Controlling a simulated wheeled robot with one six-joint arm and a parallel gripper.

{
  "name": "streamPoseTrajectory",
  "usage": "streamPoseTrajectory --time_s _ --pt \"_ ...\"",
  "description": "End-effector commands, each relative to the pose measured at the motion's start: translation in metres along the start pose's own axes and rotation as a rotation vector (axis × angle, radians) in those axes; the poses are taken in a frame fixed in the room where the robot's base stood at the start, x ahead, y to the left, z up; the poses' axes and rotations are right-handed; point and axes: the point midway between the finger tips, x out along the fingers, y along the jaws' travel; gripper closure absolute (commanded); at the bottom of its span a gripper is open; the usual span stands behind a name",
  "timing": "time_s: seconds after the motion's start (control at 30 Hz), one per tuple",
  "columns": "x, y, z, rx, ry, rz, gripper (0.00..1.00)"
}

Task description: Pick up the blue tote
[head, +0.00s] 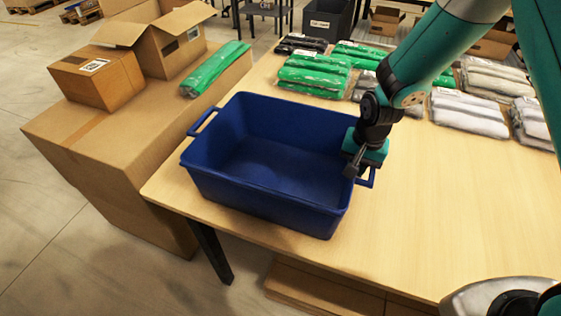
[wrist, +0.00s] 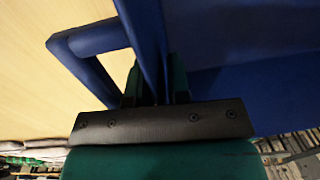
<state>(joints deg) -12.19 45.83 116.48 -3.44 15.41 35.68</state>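The blue tote (head: 262,205) stands upright and empty near the table's left front corner. It has a handle at each end. My gripper (head: 357,166) is at the tote's right end wall, next to the right handle (head: 366,178). In the wrist view, the tote's wall (wrist: 148,35) runs down between the two fingers of my gripper (wrist: 156,88), one on each side and close against it. The gripper looks shut on this wall. The handle (wrist: 90,42) shows to the left there. The fingertips are partly hidden in the head view.
The table (head: 450,215) is bare to the right of the tote. Behind it lie green (head: 312,74) and white (head: 468,110) wrapped garment packs. A large cardboard box (head: 120,150) stands close at the left, with smaller boxes and a green pack on top.

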Motion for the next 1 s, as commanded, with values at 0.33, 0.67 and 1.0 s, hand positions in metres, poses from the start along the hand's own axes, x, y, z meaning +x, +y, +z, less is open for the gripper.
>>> streamPoseTrajectory --time_s 0.33,0.67,1.0 --pt "0.0045 -0.0002 -0.0001 0.000 0.001 0.000 0.97" --pt "0.0042 -0.0002 -0.0001 0.000 0.001 0.000 1.00" --pt "0.0039 -0.0002 -0.0001 0.000 0.001 -0.001 1.00"
